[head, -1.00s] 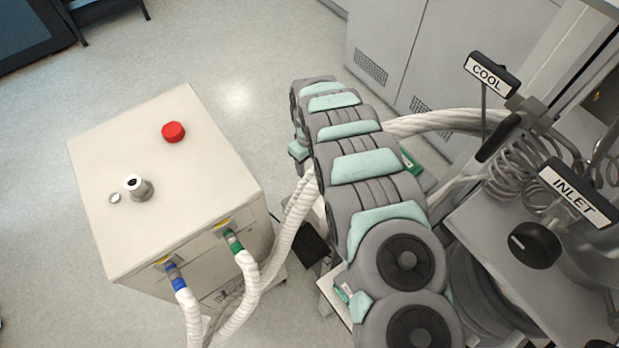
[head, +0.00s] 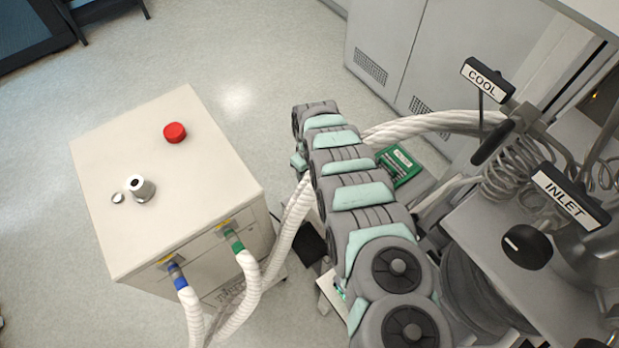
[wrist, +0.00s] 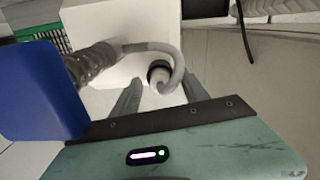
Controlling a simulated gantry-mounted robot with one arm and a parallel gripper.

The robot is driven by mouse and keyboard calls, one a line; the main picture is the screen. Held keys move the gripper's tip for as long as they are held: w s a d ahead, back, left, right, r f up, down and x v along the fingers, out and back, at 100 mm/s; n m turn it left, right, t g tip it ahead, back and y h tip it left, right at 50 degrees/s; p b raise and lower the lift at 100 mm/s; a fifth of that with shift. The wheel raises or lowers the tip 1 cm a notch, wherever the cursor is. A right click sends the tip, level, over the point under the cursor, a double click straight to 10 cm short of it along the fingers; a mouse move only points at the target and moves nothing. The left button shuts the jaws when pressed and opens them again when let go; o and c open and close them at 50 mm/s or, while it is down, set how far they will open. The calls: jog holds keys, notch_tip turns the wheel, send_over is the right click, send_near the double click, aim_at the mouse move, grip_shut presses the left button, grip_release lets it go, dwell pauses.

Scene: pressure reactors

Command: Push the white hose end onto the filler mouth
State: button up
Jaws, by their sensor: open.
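The filler mouth appears to be the short metal neck (head: 141,189) standing upright on the pale cabinet (head: 95,215) in the head view. In the wrist view a pale, hooked hose (wrist: 150,48) curls round from a ribbed grey section (wrist: 92,62). A whitish end with a dark ring (wrist: 158,72) shows inside the curl; I cannot tell for sure that it is the white hose end. My gripper (wrist: 160,92) is open, with one finger on each side of this curl. I cannot tell whether they touch. My arm hides the gripper in the head view.
A red knob (head: 174,132) and a small round cap (head: 118,198) are on the cabinet top. White hoses with blue (head: 181,284) and green (head: 238,247) collars leave its front. A green rack (head: 398,165) lies behind my arm. INLET (head: 570,197) and COOL (head: 486,80) handles stand at right.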

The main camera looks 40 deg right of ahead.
jog(key=shift+c, duration=0.2)
grip_shut()
dwell(0.5)
